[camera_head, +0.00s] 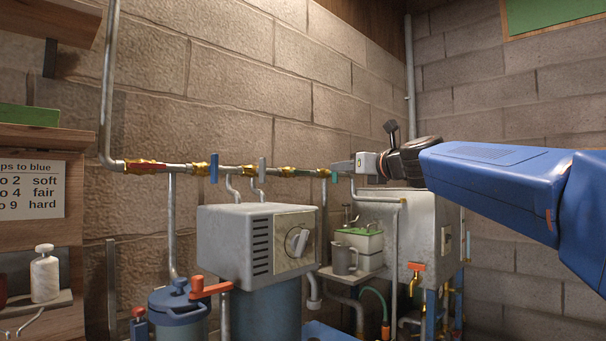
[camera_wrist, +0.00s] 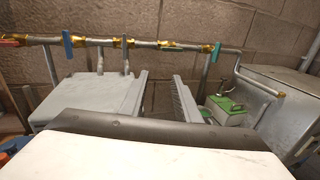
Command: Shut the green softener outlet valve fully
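The green valve handle (camera_head: 334,176) shows on the horizontal pipe in the head view, just left of and below my gripper's tips. It looks upright, crosswise to the pipe. In the wrist view the green handle (camera_wrist: 215,52) is beyond the fingertips and to the right of the right finger. My gripper (camera_head: 342,166) comes in from the right; in the wrist view my gripper (camera_wrist: 161,78) shows its two grey fingers wide apart with nothing between them. The fingers appear clear of the handle. The far side of the valve is hidden.
The pipe also carries a red handle (camera_head: 147,167) along it, a blue handle (camera_head: 214,168) and a grey-blue handle (camera_head: 262,170). Below stand a grey box with a dial (camera_head: 250,243), a metal tank (camera_head: 418,235) and a green-lidded container (camera_head: 361,243). The wall is close behind the pipe.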

